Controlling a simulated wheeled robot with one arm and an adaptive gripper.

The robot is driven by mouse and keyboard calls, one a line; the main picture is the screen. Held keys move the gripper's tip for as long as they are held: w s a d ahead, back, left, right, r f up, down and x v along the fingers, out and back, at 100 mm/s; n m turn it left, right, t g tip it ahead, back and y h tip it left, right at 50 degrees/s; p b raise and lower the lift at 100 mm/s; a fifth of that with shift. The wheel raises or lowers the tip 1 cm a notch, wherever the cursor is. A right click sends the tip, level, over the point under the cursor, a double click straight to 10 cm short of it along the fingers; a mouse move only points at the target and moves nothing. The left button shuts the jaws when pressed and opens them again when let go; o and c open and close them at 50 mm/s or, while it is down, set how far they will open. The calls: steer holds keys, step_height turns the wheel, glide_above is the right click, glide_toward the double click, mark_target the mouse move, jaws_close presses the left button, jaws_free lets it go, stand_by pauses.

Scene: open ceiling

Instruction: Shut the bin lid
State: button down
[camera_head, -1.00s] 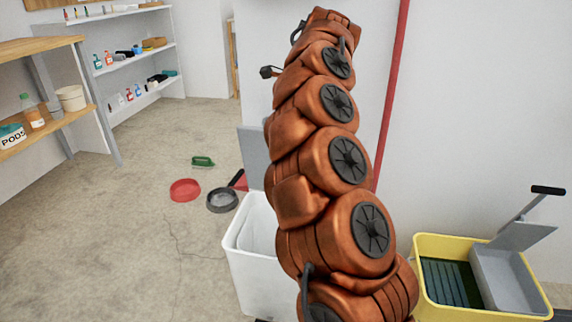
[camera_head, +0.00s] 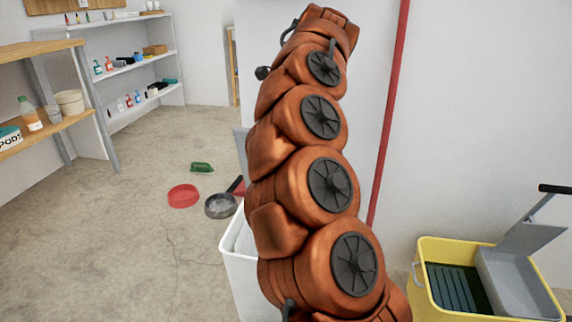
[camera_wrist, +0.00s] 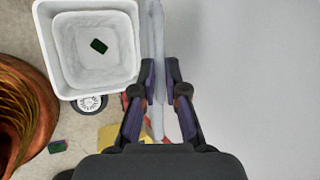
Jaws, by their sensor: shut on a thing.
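The white bin (camera_head: 238,262) stands on the floor by the wall, partly hidden behind my arm. Its grey lid (camera_head: 240,140) is raised upright, with only a thin strip showing beside my arm. In the wrist view the bin (camera_wrist: 48,55) is open at the left, with a small dark green item (camera_wrist: 98,46) inside. The lid (camera_wrist: 158,30) is seen edge-on along the bin's right side. My gripper (camera_wrist: 160,78) is shut on the lid, with one finger on each side of it. The gripper is hidden in the head view.
A yellow mop bucket (camera_head: 425,290) with a grey wringer stands at the right. A red bowl (camera_head: 183,196), a dark pan (camera_head: 220,206) and a green brush (camera_head: 202,168) lie on the floor.

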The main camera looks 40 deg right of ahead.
steer(key=s+a+f+t+h+b, duration=0.2)
steer(key=s+a+f, duration=0.1)
steer(key=a, duration=0.3)
steer(key=shift+s+a+n+b, duration=0.3)
steer(key=shift+s+a+b, duration=0.05)
steer(key=shift+s, duration=0.4)
stand_by(0.3)
